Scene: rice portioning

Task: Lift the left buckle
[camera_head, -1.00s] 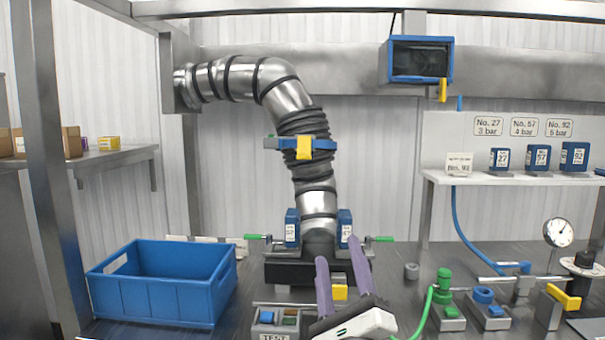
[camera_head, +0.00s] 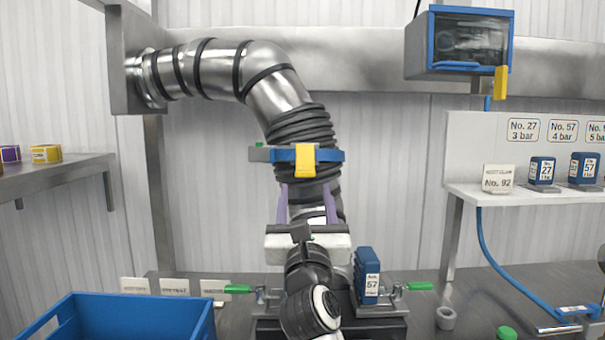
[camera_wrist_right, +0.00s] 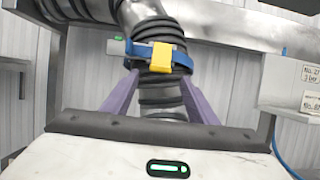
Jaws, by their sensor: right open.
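The left buckle appears to be the green-handled latch (camera_head: 240,289) at the left of the dark pipe base (camera_head: 385,328); its handle lies about level. A matching green-handled latch (camera_head: 418,286) is on the right. My right gripper (camera_head: 307,197) is open, its purple fingers pointing up on either side of the ribbed pipe, just below the blue band (camera_head: 330,156) with its yellow tab (camera_head: 305,160). In the right wrist view the open fingers (camera_wrist_right: 158,82) flank the pipe below the band (camera_wrist_right: 183,61); contact cannot be told. My left gripper is out of view.
A blue cartridge marked 57 (camera_head: 367,277) stands right of my right arm, which hides the pipe's foot. A blue bin (camera_head: 75,318) is at lower left. A shelf (camera_head: 500,195) with cartridges is at right. A blue-framed box (camera_head: 460,42) hangs at upper right.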

